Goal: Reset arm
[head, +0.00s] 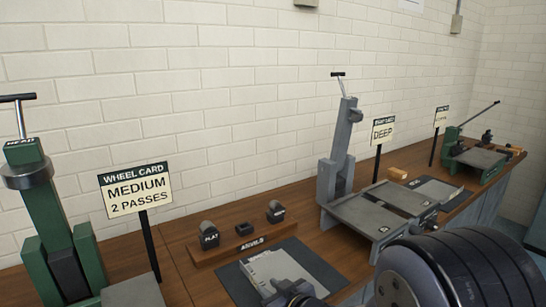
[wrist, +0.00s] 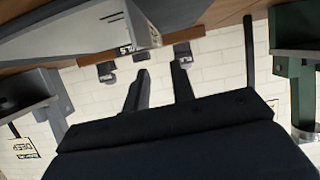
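My gripper (wrist: 162,72) shows in the wrist view as two dark fingers standing apart with a clear gap. Only wall shows between them, so it is open and empty. The wrist view is upside down, with the bench edge and a grey panel along its top. In the head view, a large dark ribbed part of my arm fills the lower right corner.
The wooden bench (head: 150,242) holds a green bead machine (head: 50,215), a wheel card sign (head: 137,192), an anvil rack (head: 240,240), a grey panel (head: 262,268) on a dark mat, a grey press (head: 341,160) with a "DEEP" sign (head: 382,132), and a green machine (head: 478,158) far right.

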